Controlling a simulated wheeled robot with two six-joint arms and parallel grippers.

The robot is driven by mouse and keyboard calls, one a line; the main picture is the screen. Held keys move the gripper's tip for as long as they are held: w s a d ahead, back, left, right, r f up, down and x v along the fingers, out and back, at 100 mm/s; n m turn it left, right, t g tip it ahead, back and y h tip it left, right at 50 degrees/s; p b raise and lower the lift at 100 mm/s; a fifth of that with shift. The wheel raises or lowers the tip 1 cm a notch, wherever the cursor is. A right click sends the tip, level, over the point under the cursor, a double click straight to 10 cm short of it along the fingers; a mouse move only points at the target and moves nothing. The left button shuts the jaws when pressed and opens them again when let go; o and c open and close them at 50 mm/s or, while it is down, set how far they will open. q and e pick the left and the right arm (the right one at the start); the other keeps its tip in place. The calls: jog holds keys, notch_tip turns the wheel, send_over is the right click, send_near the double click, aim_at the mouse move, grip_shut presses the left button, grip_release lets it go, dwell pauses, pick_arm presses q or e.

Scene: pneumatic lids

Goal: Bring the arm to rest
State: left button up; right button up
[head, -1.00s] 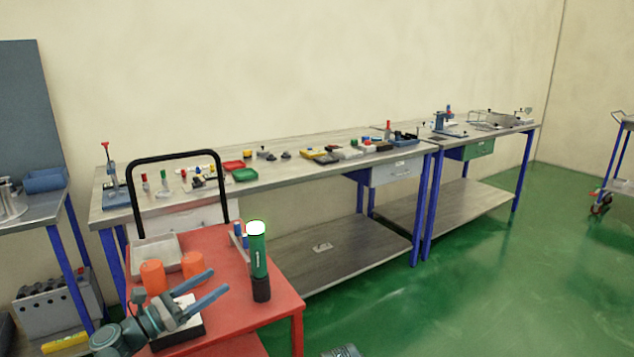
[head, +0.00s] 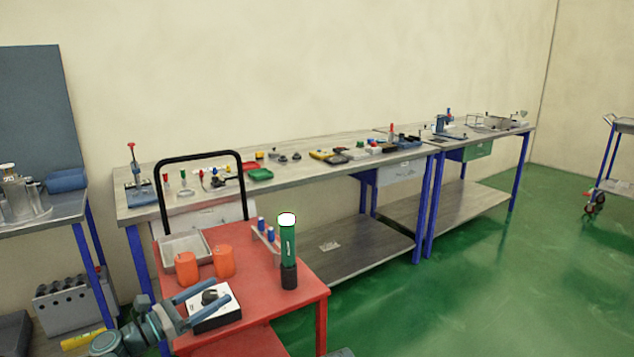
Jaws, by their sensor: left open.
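My left gripper (head: 205,303) reaches in from the lower left in the head view. Its two blue fingers are spread apart with nothing between them. They are at the near left edge of the red cart (head: 258,327), in front of a white box with a black knob (head: 214,308). The fingers partly cover the box; I cannot tell whether they touch it.
On the cart stand a green cylinder with a white top (head: 288,248), two orange pieces (head: 224,261), a grey tray (head: 184,244) and a rack with blue-topped parts (head: 264,238). A long workbench (head: 320,148) runs behind. Green floor (head: 480,290) is clear at right.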

pick_arm(q)
jog(key=s+d+f+m+g+y+p, duration=0.2)
jog(key=s+d+m+g+p, duration=0.25)
jog(key=d+m, duration=0.35)
jog(key=s+d+f+m+g+y+p, duration=0.25)
jog(key=d+m+g+p, duration=0.35)
jog(key=d, duration=0.4)
jog(key=s+r+m+g+y+p, duration=0.1)
jog(key=s+m+g+y+p, duration=0.2)
jog(key=s+m+y+p, duration=0.7)
jog(key=m+y, duration=0.1)
jog(key=m, duration=0.4)
jog(key=shift+r+m+p, duration=0.35)
jog(key=shift+m+p, duration=0.05)
jog(key=shift+s+a, duration=0.1)
